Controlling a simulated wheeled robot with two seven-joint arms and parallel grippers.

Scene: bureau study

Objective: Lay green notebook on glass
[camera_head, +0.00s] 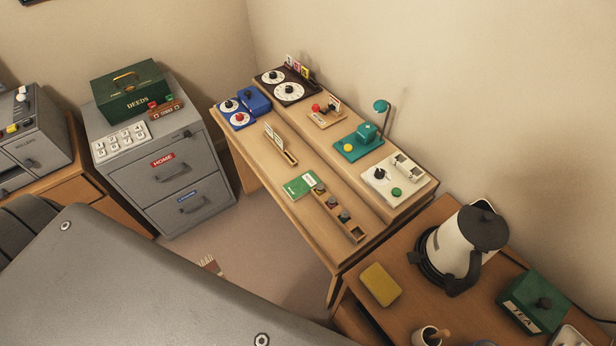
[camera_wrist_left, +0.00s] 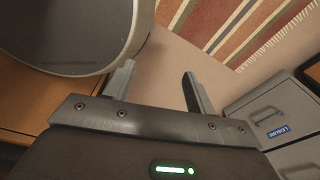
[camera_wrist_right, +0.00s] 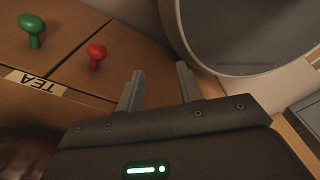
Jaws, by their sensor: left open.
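The green notebook (camera_head: 300,185) lies flat on the wooden desk (camera_head: 258,155), beside a narrow wooden tray of small pieces (camera_head: 332,205). I cannot make out the glass in any view. My left gripper (camera_wrist_left: 156,80) is open and empty in the left wrist view, above the floor near the grey cabinet's drawers. My right gripper (camera_wrist_right: 160,78) is open and empty in the right wrist view, near wooden drawers with a green knob (camera_wrist_right: 32,28) and a red knob (camera_wrist_right: 96,54). Neither gripper shows in the head view, and neither is near the notebook.
A grey filing cabinet (camera_head: 177,172) bears a green deeds box (camera_head: 131,92). A kettle (camera_head: 462,245), yellow sponge (camera_head: 380,284) and green tea box (camera_head: 535,302) stand on the right-hand counter. Several devices line the desk's back. Floor shows between cabinet and desk.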

